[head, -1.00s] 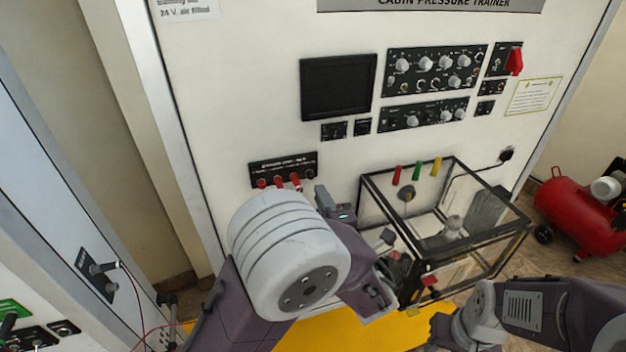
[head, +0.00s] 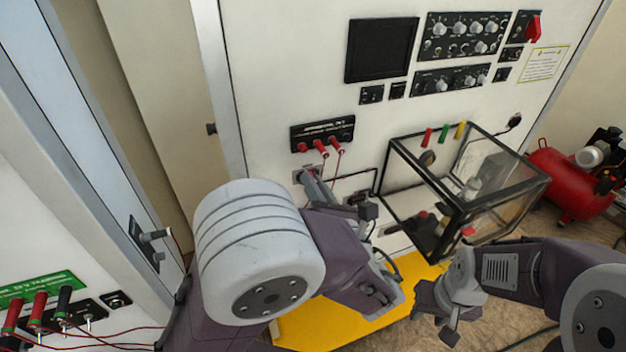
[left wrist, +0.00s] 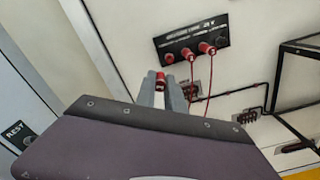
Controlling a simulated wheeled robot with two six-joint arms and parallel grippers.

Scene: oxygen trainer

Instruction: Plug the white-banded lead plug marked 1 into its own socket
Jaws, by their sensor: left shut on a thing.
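My left gripper (left wrist: 165,98) is shut on a red plug with a pale band (left wrist: 160,82), upright between the fingertips in the left wrist view. Any number on it is too small to read. In the head view this gripper (head: 312,187) is just below the black socket strip (head: 322,132), and its plug cannot be made out. The strip also shows in the left wrist view (left wrist: 192,42), above and apart from the held plug. Red fittings sit along it, two with red leads hanging. My right gripper (head: 450,318) is at the lower right, far from the strip; its jaws are unclear.
A black-framed clear box (head: 465,190) stands right of the strip. A red compressor (head: 565,180) is on the floor at right. At lower left, red and black plugs (head: 38,308) with leads stand on another panel.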

